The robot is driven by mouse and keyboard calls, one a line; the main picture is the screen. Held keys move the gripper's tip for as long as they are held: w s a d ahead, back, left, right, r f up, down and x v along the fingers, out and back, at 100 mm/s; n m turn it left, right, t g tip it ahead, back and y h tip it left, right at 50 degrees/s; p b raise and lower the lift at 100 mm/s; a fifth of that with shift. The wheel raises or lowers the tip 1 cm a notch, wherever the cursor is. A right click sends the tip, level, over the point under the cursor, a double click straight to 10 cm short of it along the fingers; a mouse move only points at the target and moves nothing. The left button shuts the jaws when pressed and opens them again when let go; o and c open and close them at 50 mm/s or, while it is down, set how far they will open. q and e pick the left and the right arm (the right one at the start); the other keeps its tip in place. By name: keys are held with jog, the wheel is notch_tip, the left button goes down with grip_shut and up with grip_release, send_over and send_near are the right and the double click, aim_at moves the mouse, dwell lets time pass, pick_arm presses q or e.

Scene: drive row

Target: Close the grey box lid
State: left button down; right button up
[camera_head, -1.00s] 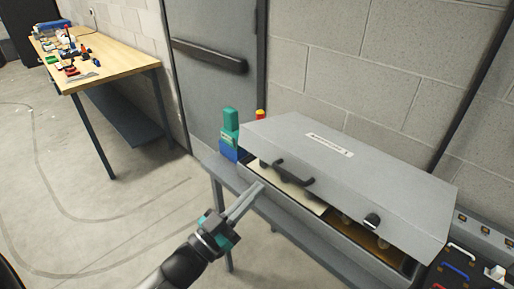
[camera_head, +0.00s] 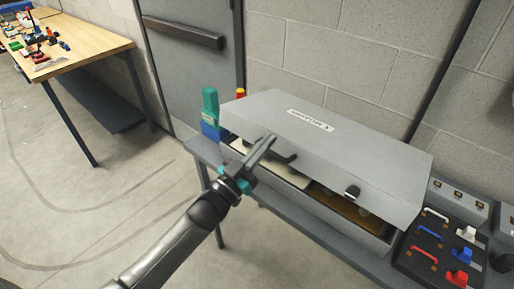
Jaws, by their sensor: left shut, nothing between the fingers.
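The grey box (camera_head: 378,232) sits on a grey bench against the block wall. Its grey lid (camera_head: 360,140) is partly lowered, with a gap at the front that shows pale and brown contents inside. My right gripper is not in view.
Green and blue containers (camera_head: 210,107) stand left of the box. A black panel (camera_head: 440,253) with coloured handles and switches lies to its right. A wooden workbench (camera_head: 85,45) with small items stands at the far left. The floor between is clear.

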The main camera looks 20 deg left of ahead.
pick_arm(q)
jog(key=shift+s+f, duration=0.1)
jog(key=shift+f, duration=1.05)
notch_tip(320, 180, down, 9)
jog(key=s+t+b, duration=0.1)
jog(key=s+b, duration=0.1)
jog(key=b, duration=0.8)
jog(key=shift+a, duration=0.4)
